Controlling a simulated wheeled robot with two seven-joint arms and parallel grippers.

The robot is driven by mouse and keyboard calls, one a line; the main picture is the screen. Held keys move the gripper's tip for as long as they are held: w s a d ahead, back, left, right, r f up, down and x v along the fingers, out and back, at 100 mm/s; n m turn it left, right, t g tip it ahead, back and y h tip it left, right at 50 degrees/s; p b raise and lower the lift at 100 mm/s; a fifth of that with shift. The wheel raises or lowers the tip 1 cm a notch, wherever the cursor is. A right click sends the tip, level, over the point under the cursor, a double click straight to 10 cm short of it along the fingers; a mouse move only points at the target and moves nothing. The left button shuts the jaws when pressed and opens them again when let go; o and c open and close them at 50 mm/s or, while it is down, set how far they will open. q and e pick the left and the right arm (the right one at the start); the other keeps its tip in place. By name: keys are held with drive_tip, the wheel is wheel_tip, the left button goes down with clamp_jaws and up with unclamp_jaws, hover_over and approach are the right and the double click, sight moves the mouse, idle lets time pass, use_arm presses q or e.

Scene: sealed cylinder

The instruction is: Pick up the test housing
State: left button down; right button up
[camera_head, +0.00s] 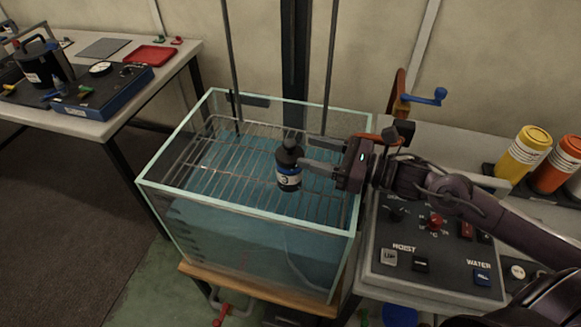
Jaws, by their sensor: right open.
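The test housing (288,178) is a small dark cylinder with a blue and white label and a narrower grey top. It is upright over the wire rack (225,165) in the glass tank; I cannot tell whether it rests on the rack. My right gripper (303,151) reaches in from the right with its jaws open. Its fingertips are at the upper right side of the housing, and contact cannot be made out. My left gripper is not in view.
The glass tank's rim (245,212) surrounds the rack, with bluish water inside. Vertical rods rise behind the housing. A control panel (430,262) lies to the right, with yellow (524,152) and orange containers beyond. A bench (100,125) with instruments stands at left.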

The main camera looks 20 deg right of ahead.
sight(282, 150)
drive_tip(key=x, duration=0.2)
drive_tip(key=p+x, duration=0.1)
drive_tip(key=x, duration=0.1)
drive_tip(key=p+x, duration=0.1)
drive_tip(key=x, duration=0.2)
drive_tip(key=shift+s+a+r, duration=0.25)
drive_tip(key=shift+s+r, duration=0.05)
drive_tip(key=shift+w+a+f, duration=0.1)
drive_tip(key=shift+w+a, duration=0.05)
drive_tip(key=shift+a, duration=0.05)
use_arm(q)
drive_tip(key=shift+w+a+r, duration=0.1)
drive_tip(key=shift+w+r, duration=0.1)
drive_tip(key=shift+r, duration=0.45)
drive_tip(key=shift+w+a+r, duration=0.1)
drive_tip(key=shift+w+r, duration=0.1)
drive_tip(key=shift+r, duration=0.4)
use_arm(e)
drive_tip(key=shift+c, duration=0.4)
clamp_jaws()
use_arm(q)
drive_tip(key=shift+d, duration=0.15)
